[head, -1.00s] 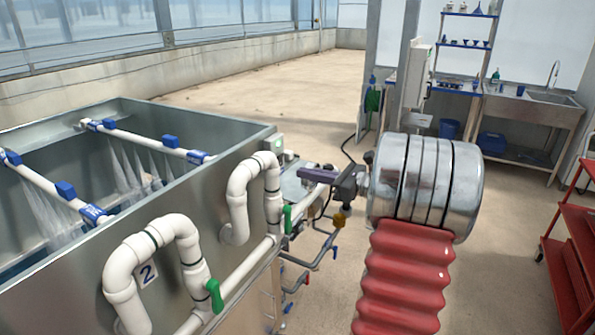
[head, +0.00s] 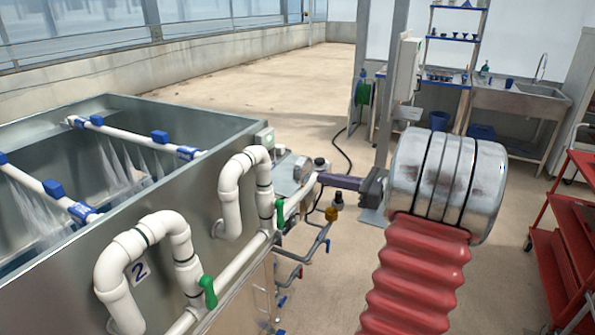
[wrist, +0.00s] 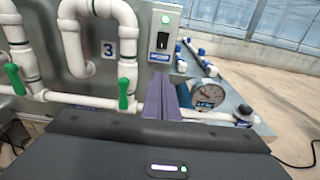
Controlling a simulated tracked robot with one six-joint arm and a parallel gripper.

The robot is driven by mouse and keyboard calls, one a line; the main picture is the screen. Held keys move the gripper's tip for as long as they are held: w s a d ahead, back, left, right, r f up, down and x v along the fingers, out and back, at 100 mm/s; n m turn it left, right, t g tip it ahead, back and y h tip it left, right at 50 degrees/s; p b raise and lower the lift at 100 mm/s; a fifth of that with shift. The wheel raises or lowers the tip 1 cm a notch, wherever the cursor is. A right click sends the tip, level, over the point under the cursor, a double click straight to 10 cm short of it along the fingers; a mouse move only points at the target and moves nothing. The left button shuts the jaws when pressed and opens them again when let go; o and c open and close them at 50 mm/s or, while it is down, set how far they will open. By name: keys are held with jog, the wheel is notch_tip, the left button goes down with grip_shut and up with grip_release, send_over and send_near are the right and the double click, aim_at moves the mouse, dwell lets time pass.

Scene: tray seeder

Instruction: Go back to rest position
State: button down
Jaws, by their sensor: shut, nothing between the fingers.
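My gripper (head: 322,178) shows in the head view as a dark purple finger pair at the end of my arm, pointing left toward the pipework of the metal tank. In the wrist view the fingers (wrist: 163,98) lie together, shut and empty. They appear in front of the white pipe and beside a round gauge (wrist: 207,95). I cannot tell the exact gap between the fingers and the pipe.
The metal tank (head: 75,262) with spray bars fills the left. White pipes with green valve handles (head: 208,291) run along its side. A red cart (head: 563,240) stands at the right. A sink bench (head: 520,100) is at the back. Open floor lies behind.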

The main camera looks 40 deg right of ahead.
dwell(0.3)
jog(key=s+a+f+n+g, duration=0.3)
jog(key=f+n+g, duration=0.1)
jog(key=f, duration=0.5)
jog(key=s+a+f+n+g, duration=0.2)
jog(key=a+n+g, duration=0.1)
jog(key=a+n, duration=0.3)
jog(key=s+a+f+n+g, duration=0.1)
jog(key=a+n+g, duration=0.3)
jog(key=a, duration=0.5)
jog(key=s+a+r+n+h, duration=0.2)
jog(key=a+n, duration=0.4)
jog(key=a, duration=0.2)
jog(key=s+a+r+n+h, duration=0.1)
jog(key=s+a+r+n, duration=0.1)
jog(key=a+n, duration=0.4)
jog(key=s+a+r+n+h, duration=0.1)
jog(key=a+r+n, duration=0.3)
jog(key=a, duration=0.6)
jog(key=shift+s+a+r+n+t+h, duration=0.2)
jog(key=shift+s+a+n+t+h, duration=0.15)
jog(key=shift+n+h, duration=0.6)
jog(key=shift+d, duration=0.15)
